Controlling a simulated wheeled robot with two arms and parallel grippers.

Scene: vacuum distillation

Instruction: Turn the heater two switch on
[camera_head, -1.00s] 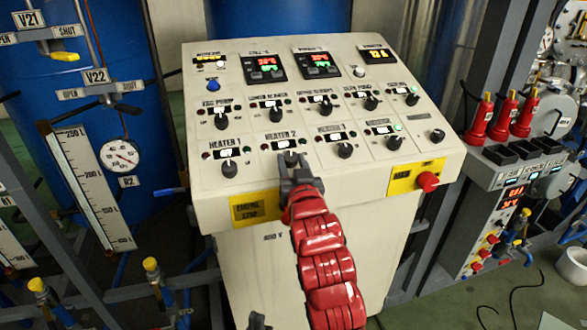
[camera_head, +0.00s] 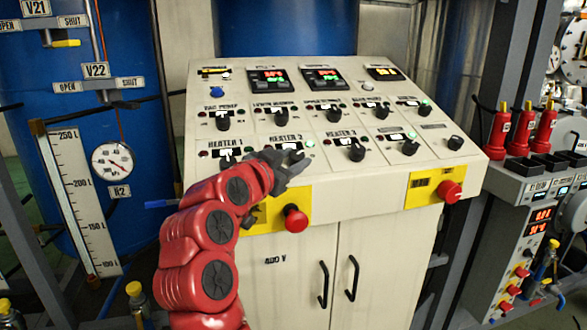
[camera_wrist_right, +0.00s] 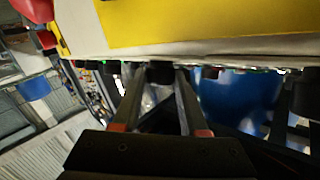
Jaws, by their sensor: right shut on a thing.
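The heater two switch is a black knob under the "HEATER 2" label (camera_head: 286,139) on the sloping cream control panel (camera_head: 455,187). My right gripper (camera_head: 294,168) is at this knob and hides most of it in the head view. In the right wrist view a dark knob (camera_wrist_right: 160,72) sits between the two finger ends of my right gripper (camera_wrist_right: 161,90), which is shut on it. A green lamp (camera_head: 310,143) beside the label looks bright. The knob's exact pointing direction is hidden. My left gripper is not in view.
The heater 3 knob (camera_head: 357,152) stands close on the right; the heater 1 knob (camera_head: 227,160) is on the left. A red emergency button (camera_head: 295,218) sticks out just below my gripper. Another red button (camera_head: 449,191) is at the panel's right.

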